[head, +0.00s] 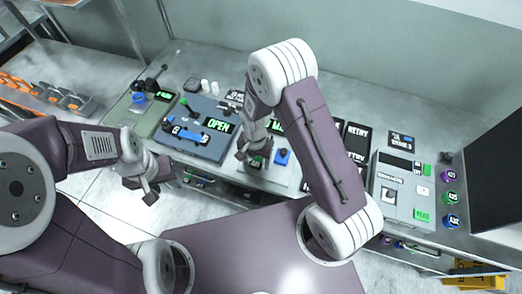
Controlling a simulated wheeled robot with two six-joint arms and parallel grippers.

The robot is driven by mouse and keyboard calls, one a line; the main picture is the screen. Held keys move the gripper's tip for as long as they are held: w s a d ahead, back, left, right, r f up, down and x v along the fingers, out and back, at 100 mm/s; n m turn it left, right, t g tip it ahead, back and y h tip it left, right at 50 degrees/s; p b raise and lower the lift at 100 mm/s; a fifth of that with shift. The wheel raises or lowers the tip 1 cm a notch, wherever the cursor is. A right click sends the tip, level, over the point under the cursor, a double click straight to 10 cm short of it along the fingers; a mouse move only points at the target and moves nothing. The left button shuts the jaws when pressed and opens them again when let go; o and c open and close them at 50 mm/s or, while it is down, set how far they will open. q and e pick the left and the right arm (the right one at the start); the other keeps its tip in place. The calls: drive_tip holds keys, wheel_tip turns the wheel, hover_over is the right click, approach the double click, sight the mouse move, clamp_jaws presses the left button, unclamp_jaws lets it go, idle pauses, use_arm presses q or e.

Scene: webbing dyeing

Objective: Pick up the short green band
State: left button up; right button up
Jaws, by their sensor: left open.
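I cannot pick out the short green band for certain. A small green piece (256,162) shows on the white panel right under my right gripper (246,153), partly hidden by it. My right gripper points down over this panel; its jaws are too small and covered to read. My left gripper (149,192) is open and empty, in front of the bench's front edge and well to the left of the green piece.
The metal bench (222,62) carries a blue panel (205,142) with an OPEN display, a blue button (282,156) and a grey device (400,190). Coloured knobs (453,198) and a dark screen (495,185) stand right. An orange rack (62,98) is left.

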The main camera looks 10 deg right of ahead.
drive_tip(key=shift+d, duration=0.1)
clamp_jaws()
drive_tip(key=shift+r, duration=0.5)
wheel_tip(320, 180, up, 3)
drive_tip(key=shift+f+b, duration=0.1)
drive_tip(key=shift+b, duration=0.25)
drive_tip(key=s+d+r+b, duration=0.1)
drive_tip(key=s+d+r, duration=0.3)
drive_tip(key=d+r, duration=0.3)
drive_tip(key=d, duration=0.4)
drive_tip(key=shift+r, duration=0.15)
